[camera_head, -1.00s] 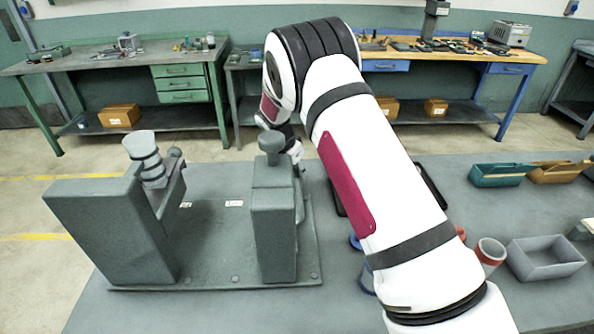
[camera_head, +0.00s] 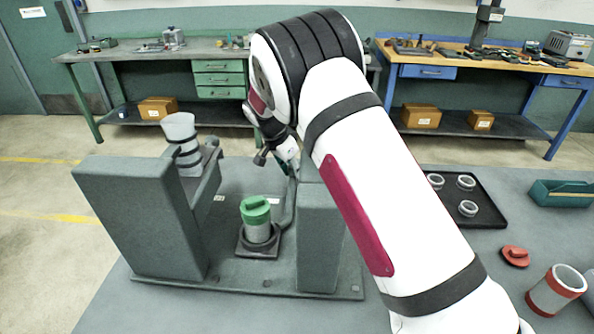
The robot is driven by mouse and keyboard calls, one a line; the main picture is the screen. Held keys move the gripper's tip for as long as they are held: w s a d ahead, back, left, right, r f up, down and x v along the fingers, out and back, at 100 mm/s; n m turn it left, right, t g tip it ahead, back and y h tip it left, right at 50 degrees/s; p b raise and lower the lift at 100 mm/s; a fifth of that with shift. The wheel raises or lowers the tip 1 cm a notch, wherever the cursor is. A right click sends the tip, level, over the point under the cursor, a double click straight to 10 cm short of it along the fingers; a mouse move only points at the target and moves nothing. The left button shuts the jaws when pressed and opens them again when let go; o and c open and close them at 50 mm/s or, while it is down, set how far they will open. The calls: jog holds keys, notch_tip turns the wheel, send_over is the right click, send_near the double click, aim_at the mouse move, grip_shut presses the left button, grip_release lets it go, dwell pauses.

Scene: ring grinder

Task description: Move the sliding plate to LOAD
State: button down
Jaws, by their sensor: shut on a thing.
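The sliding plate (camera_head: 243,251) is a dark square plate on the grey grinder base (camera_head: 240,282), in the gap between the left block (camera_head: 140,215) and the right block (camera_head: 318,240). A grey cylinder with a green cap (camera_head: 256,209) stands upright on it. A thin curved grey bar (camera_head: 288,213) rises beside the plate, along the right block. My gripper (camera_head: 285,152) is above and behind the right block, near the upper end of this bar. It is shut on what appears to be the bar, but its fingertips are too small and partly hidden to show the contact.
My arm covers part of the right block and the table. On the right are a black tray (camera_head: 482,215) with several rings, a red cap (camera_head: 515,255), a red-banded cup (camera_head: 556,290) and a teal bin (camera_head: 560,194).

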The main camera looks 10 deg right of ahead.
jog(key=shift+r, duration=0.15)
jog(key=c, duration=1.2)
grip_release()
jog(key=shift+c, duration=0.2)
jog(key=v, duration=1.2)
